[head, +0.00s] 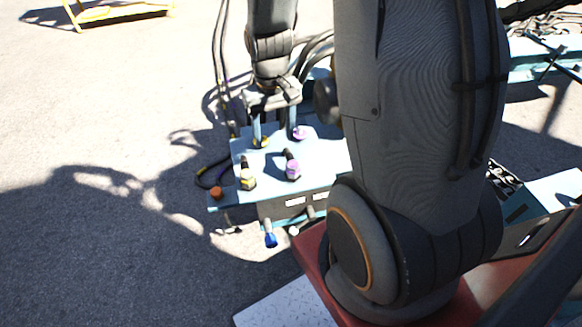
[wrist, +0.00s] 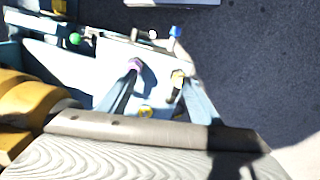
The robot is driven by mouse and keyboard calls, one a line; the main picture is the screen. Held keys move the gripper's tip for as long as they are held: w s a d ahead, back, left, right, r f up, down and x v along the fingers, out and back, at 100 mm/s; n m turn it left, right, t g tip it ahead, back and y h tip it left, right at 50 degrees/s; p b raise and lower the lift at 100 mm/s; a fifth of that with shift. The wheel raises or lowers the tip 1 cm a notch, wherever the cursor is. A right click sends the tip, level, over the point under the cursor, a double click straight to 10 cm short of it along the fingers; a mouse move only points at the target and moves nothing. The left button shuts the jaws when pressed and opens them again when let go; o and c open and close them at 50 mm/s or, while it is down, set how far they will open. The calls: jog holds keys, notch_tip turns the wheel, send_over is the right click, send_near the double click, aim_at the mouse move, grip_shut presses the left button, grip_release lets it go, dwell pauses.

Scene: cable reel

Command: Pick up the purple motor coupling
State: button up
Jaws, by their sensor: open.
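Two purple couplings show in the head view. The nearer purple coupling (head: 292,169) has a dark stem and stands on the light blue panel; the farther purple coupling (head: 299,133) is close to my gripper's right finger. My gripper (head: 276,130) is open above the panel's back part, fingers pointing down, with nothing seen between them. In the wrist view one purple coupling (wrist: 134,64) appears at the tip of the left finger of my gripper (wrist: 157,84). Contact cannot be told. Neither purple coupling is marked as the motor one.
The light blue panel (head: 322,158) also bears yellow couplings (head: 247,180) (head: 260,141) close to the purple ones. An orange knob (head: 216,192) is at its left corner; a blue-ended fitting (head: 270,239) sticks out in front. Dark hoses (head: 222,60) rise behind. Open pavement lies left.

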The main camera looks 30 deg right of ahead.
jog(key=m, duration=0.2)
send_over(293, 163)
jog(key=f, duration=1.4)
jog(key=shift+s+a+f+b, duration=0.1)
jog(key=shift+a+f+b, duration=0.1)
jog(key=shift+b, duration=0.2)
jog(key=shift+d+f+p, duration=0.15)
jog(key=shift+f+p, duration=0.25)
jog(key=shift+f, duration=3.65)
jog(key=c, duration=1.2)
jog(key=shift+r, duration=0.1)
jog(key=shift+c, duration=0.2)
